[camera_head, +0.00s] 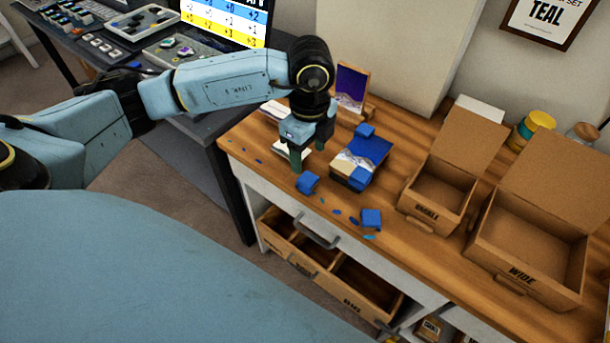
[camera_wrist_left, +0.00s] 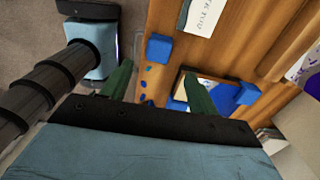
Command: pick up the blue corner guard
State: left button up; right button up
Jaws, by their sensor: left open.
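Several blue corner guards are on the wooden worktop. One loose guard (camera_head: 308,182) lies near the front edge, just below my left gripper's fingers in the head view; it also shows in the left wrist view (camera_wrist_left: 160,48), beyond the fingertips. A second loose guard (camera_head: 371,218) lies further right by the edge. A third guard (camera_head: 365,129) sits at the far corner of a blue-and-white panel (camera_head: 372,150); more blue shows at its near corner. My left gripper (camera_head: 304,158) is open and empty, its green fingers pointing down above the worktop. My right gripper is out of view.
A small box (camera_head: 437,190) and a wide box (camera_head: 530,250) stand open on the right. Small blue chips (camera_head: 337,212) lie along the front edge. A framed picture (camera_head: 351,88) stands behind. An open drawer (camera_head: 335,270) is below. A white card (camera_wrist_left: 205,14) lies on the worktop.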

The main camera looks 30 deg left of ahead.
aim_at(306, 177)
pick_arm(q)
jog(key=shift+f, duration=1.25)
jog(key=f, duration=0.5)
jog(key=shift+a+b, duration=0.25)
jog(key=shift+b, duration=0.15)
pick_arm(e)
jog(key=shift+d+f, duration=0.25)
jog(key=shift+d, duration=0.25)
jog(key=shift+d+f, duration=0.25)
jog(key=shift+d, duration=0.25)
pick_arm(q)
jog(key=c, duration=1)
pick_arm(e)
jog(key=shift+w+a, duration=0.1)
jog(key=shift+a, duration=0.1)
